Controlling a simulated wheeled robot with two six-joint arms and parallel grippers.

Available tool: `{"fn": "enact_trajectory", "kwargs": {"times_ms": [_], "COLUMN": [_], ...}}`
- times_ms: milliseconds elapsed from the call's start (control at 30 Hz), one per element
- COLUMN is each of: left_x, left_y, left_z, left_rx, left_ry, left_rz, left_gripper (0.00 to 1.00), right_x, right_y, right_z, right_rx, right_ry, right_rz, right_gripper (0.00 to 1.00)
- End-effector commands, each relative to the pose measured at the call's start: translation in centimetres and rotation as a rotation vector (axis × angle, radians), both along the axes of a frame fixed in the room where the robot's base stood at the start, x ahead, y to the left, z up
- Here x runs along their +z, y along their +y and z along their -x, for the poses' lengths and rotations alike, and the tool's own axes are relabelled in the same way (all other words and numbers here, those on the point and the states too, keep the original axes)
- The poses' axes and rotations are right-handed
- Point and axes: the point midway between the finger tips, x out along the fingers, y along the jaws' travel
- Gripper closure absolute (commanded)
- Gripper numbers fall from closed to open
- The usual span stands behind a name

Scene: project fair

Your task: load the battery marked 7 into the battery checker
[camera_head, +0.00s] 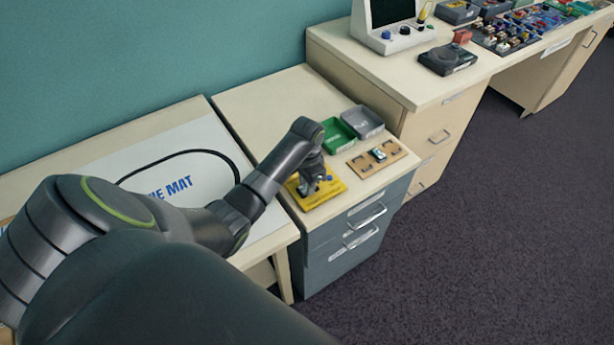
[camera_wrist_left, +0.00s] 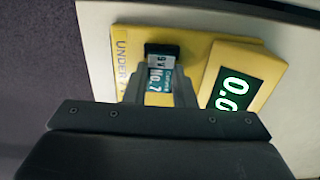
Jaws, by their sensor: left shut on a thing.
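The battery checker (camera_head: 333,188) is a yellow unit on the low cabinet in the head view. In the left wrist view the checker (camera_wrist_left: 204,45) has a green display reading that starts "0.0", partly cut off by my gripper. My left gripper (camera_head: 318,186) is over the checker, pointing down. In the left wrist view, my left gripper (camera_wrist_left: 160,92) is shut on the battery marked 7 (camera_wrist_left: 158,76), a block with a pale blue label and a dark end. The battery lies against the checker's yellow face in that view; I cannot tell whether it is seated. My right gripper is out of view.
A wooden holder (camera_head: 397,149) with a small item in its middle sits right of the checker. A green tray (camera_head: 335,136) and a grey tray (camera_head: 363,121) stand behind. A printed mat (camera_head: 140,160) with a black cable lies left. A taller desk (camera_head: 400,75) stands right.

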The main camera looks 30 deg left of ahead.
Motion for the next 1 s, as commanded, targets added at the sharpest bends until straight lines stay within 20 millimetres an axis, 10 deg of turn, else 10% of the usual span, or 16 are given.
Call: {"fn": "enact_trajectory", "kwargs": {"times_ms": [267, 300, 467, 1000], "left_x": [-0.04, -0.04, -0.03, -0.03], "left_y": [-0.01, -0.01, -0.01, 0.00], "left_z": [0.00, 0.00, 0.00, 0.00], "left_rx": [0.000, 0.000, 0.000, 0.000], "left_ry": [0.000, 0.000, 0.000, 0.000], "left_rz": [0.000, 0.000, 0.000, 0.000], "left_gripper": [0.99, 0.74, 0.53, 0.33], "right_x": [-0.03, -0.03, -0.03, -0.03], "right_y": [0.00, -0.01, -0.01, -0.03], "right_z": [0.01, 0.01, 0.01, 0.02], "right_rx": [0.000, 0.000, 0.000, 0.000], "right_ry": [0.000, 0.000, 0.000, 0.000], "right_rz": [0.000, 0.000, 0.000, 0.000], "right_gripper": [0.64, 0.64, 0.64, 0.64]}}
